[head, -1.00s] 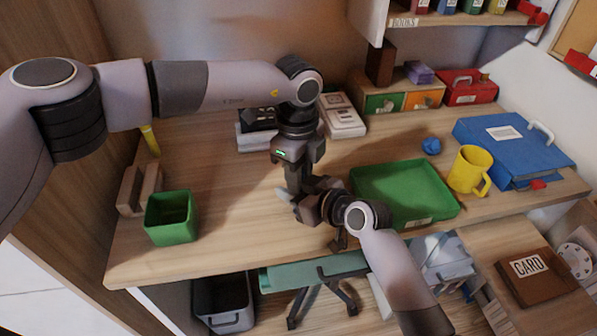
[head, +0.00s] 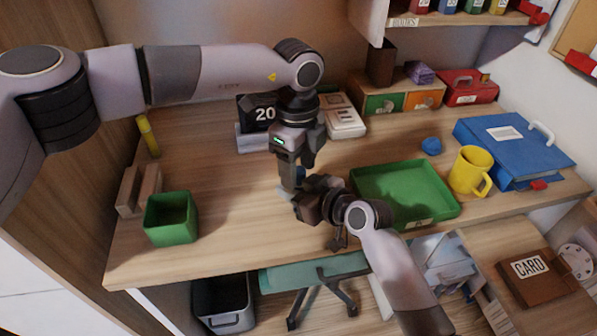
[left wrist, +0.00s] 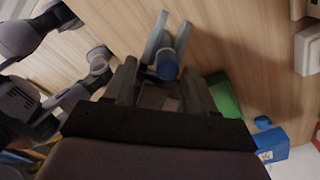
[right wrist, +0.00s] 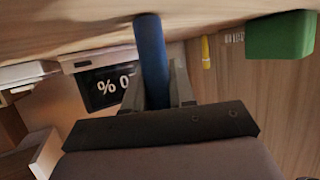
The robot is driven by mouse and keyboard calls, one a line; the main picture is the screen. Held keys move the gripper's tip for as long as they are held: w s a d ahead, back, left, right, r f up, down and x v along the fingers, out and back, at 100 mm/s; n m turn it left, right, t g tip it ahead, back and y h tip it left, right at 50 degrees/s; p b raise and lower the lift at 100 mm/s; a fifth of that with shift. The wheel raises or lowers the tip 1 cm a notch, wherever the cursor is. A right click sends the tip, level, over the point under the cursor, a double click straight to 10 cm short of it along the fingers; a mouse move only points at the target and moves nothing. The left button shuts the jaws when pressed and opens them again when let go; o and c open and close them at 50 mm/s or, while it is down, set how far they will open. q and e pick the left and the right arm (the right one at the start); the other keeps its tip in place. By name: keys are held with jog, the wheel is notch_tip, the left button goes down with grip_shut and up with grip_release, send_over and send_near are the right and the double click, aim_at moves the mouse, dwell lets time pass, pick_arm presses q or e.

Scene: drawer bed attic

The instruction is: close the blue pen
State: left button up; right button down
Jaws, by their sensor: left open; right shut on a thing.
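My right gripper (right wrist: 160,85) is shut on the blue pen (right wrist: 152,60), which stands out from its fingers as a blue rod in the right wrist view. In the left wrist view a round blue end of the pen (left wrist: 167,64) shows between the right gripper's grey fingers. My left gripper (left wrist: 160,90) is open, its fingers on either side just short of that end. In the head view the left gripper (head: 290,185) points down over the desk, close to the right gripper (head: 300,203). The pen is mostly hidden there. I cannot tell whether a cap is on it.
A green tray (head: 440,208) lies right of the grippers, with a small blue lump (head: 431,145), a yellow mug (head: 468,170) and a blue binder (head: 490,160) beyond. A green cup (head: 170,222) stands left. The desk's left middle is clear.

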aim_at(298, 170)
pick_arm(q)
jog(key=r, duration=0.5)
jog(key=shift+w+r, duration=0.2)
jog(key=shift+r, duration=0.1)
pick_arm(e)
jog(key=shift+s+a, duration=0.1)
jog(key=shift+s, duration=0.05)
jog(key=shift+f, duration=0.1)
jog(key=c, duration=0.9)
grip_release()
jog(key=shift+o, duration=0.2)
pick_arm(q)
jog(key=shift+r+p, duration=0.4)
jog(key=shift+p, duration=0.05)
pick_arm(e)
jog(key=shift+v, duration=3.6)
